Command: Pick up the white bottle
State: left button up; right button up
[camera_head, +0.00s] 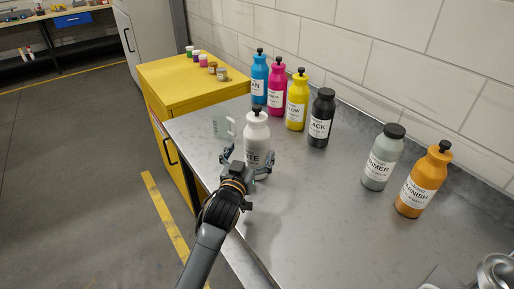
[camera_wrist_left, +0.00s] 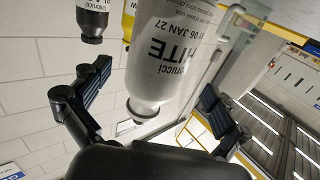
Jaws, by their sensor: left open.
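The white bottle (camera_head: 257,131) with a black cap stands upright on the metal worktop, near its left edge. The gripper hides part of the bottle's base in the head view. My right gripper is not in view.
Blue (camera_head: 259,80), magenta (camera_head: 277,86), yellow (camera_head: 297,103) and black (camera_head: 321,120) bottles stand behind and right. Primer (camera_head: 381,162) and varnish (camera_head: 418,184) bottles stand further right. A clear beaker (camera_head: 222,126) stands close left of the white bottle. The front-middle worktop is clear.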

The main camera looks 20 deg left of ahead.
pick_arm(q)
jog(key=w+p, duration=0.1)
jog(key=w, duration=0.3)
jog(key=shift+d+r, duration=0.1)
jog(key=shift+r, duration=0.05)
jog(key=shift+w, duration=0.25)
jog(key=c, duration=1.8)
jog(key=shift+w+r, duration=0.1)
jog(key=shift+c, duration=0.7)
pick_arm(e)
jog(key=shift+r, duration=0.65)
